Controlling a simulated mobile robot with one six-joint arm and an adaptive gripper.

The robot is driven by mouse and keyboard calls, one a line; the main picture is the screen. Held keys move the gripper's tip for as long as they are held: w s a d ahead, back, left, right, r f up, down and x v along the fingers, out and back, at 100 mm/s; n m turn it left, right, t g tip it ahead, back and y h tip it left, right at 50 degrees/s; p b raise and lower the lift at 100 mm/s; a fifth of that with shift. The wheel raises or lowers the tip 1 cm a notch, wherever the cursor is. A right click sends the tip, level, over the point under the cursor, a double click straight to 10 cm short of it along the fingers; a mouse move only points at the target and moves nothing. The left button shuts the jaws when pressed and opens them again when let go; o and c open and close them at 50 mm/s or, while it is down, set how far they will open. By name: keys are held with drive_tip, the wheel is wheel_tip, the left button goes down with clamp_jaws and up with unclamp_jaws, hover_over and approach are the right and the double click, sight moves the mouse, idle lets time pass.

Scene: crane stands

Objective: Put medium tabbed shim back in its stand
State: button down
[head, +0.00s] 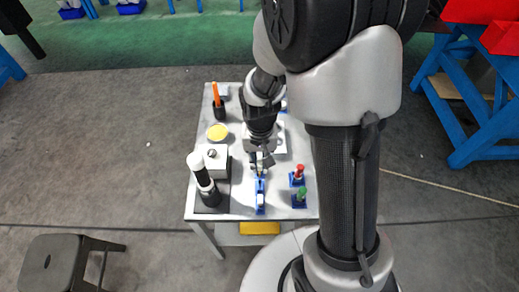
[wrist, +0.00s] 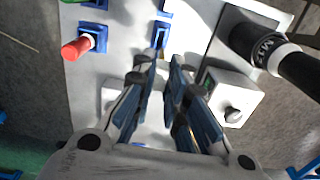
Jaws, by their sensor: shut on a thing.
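My gripper (head: 260,152) is over the middle of the small grey table, close behind a narrow blue stand (head: 260,203). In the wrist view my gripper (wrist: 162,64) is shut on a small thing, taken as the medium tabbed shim. The fingers hide most of it, so its shape and tilt cannot be made out. The blue stand (wrist: 161,34) shows just beyond the fingertips in the wrist view. I cannot tell whether the held shim touches it.
Red (head: 299,170) and green (head: 301,193) pieces stand in blue holders to the right. A black-and-white cylindrical tool (head: 203,178) and a grey box with a knob (head: 215,160) are left.

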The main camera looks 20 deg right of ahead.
sight(260, 169)
drive_tip(key=shift+s+a+r, duration=0.1)
drive_tip(key=shift+s, duration=0.3)
drive_tip(key=shift+f, duration=0.2)
drive_tip(key=shift+w+f+b, duration=0.1)
drive_tip(key=shift+f+b, duration=2.15)
drive_tip(key=shift+f, duration=0.55)
drive_tip(key=shift+f, duration=0.1)
drive_tip(key=shift+f+b, duration=1.55)
drive_tip(key=shift+f, duration=0.3)
drive_tip(key=c, duration=1.5)
unclamp_jaws()
drive_tip(key=shift+r, duration=0.1)
drive_tip(key=shift+c, duration=0.2)
